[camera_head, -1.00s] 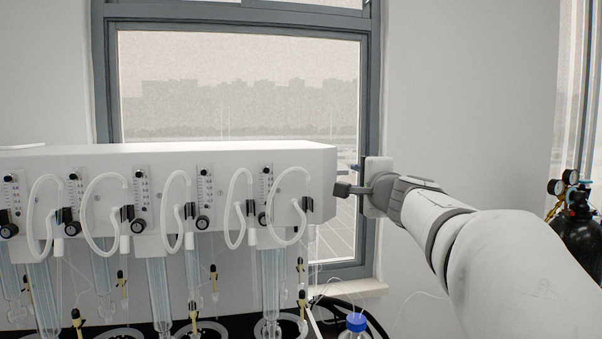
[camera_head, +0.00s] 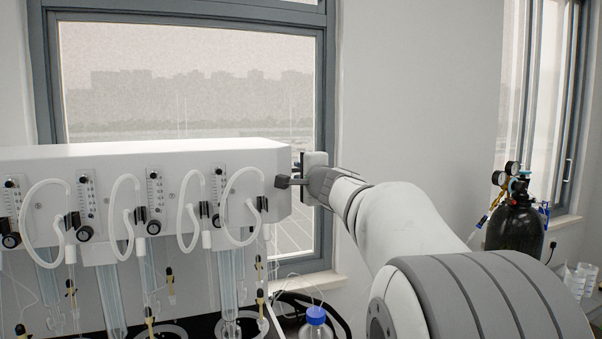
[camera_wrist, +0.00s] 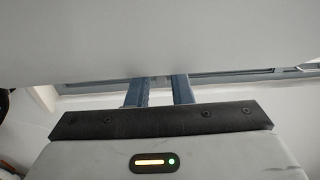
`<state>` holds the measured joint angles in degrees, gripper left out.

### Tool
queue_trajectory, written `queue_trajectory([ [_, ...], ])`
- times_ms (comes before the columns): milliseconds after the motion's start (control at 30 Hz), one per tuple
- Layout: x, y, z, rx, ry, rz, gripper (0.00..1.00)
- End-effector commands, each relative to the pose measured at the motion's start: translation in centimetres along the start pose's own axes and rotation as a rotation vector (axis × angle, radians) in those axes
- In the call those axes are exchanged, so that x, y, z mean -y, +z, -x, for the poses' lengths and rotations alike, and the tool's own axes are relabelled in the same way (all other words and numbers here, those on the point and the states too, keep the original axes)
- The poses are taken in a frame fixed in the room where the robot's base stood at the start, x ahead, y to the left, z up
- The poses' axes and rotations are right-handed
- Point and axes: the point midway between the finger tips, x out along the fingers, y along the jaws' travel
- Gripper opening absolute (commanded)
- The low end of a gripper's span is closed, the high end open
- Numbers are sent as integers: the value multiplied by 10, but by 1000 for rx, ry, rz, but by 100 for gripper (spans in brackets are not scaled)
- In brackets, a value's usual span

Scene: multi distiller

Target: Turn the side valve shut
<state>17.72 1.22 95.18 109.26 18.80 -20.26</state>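The white distiller unit (camera_head: 140,160) stands at left in the head view, with a row of tubes and black knobs on its front. My gripper (camera_head: 284,181) is at the unit's right end. A dark fingertip overlaps the end's edge in the picture. The side valve cannot be made out; the unit's end and my gripper likely hide it. In the wrist view, my gripper (camera_wrist: 158,92) shows two blue-grey fingers with a gap between them, their ends running under a large pale surface. Whether they hold anything is hidden.
A window (camera_head: 190,85) is behind the unit. A blue-capped bottle (camera_head: 316,322) stands below my gripper, near dark tubing. A black gas cylinder (camera_head: 514,225) with gauges stands at right. Plain wall lies between the window and the cylinder.

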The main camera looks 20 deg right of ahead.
Motion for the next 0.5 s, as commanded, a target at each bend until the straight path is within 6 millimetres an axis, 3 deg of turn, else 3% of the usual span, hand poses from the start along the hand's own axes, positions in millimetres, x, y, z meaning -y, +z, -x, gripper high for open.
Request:
queue_trajectory([
  [233,0,0,0,-1,0,0,0],
  [500,-2,-1,0,-1,0,-19,0],
])
